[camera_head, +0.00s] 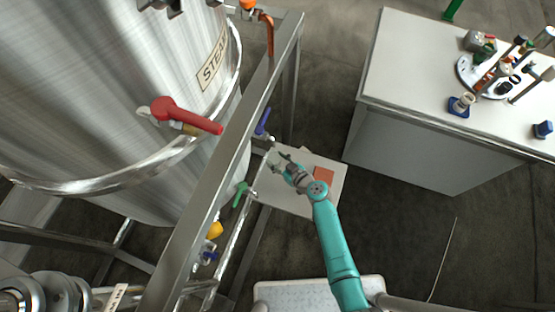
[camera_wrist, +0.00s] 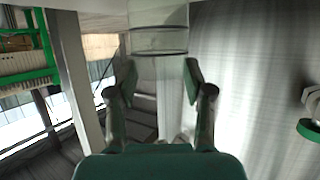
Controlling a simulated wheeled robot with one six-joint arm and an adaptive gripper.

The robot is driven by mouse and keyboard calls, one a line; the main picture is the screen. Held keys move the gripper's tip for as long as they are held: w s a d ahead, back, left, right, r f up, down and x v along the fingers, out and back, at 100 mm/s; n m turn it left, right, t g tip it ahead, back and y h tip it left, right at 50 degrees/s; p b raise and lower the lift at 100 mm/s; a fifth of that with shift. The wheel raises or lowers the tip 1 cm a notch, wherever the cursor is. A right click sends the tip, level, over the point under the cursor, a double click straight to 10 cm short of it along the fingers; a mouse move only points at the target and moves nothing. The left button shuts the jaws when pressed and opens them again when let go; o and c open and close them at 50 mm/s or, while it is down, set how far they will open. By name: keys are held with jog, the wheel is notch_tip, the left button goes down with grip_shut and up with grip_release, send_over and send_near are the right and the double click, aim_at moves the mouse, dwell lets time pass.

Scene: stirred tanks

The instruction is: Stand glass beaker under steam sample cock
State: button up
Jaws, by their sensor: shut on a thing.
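A clear glass beaker (camera_wrist: 160,42) is between the two fingers of my gripper (camera_wrist: 159,75) in the wrist view. In the head view my gripper (camera_head: 281,163) is over a small pale stand (camera_head: 293,201) beside the tank frame, and the beaker is hard to make out there. I cannot tell whether its base touches the stand. A blue-handled cock (camera_head: 262,122) is just above and left of my gripper in the picture. A green-handled cock (camera_head: 240,193) is below and left. The tank bears a STEAM label (camera_head: 213,62); I cannot tell which cock it names.
The steel tank (camera_head: 100,90) with a red-handled valve (camera_head: 180,114) and its frame rail (camera_head: 215,160) fill the left. An orange patch (camera_head: 323,174) lies on the stand. A white bench (camera_head: 415,75) with instruments stands right. Bare floor lies between bench and stand.

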jog(key=o, duration=1.2)
jog(key=shift+o, duration=0.2)
jog(key=v, duration=1.2)
jog(key=shift+r, duration=0.1)
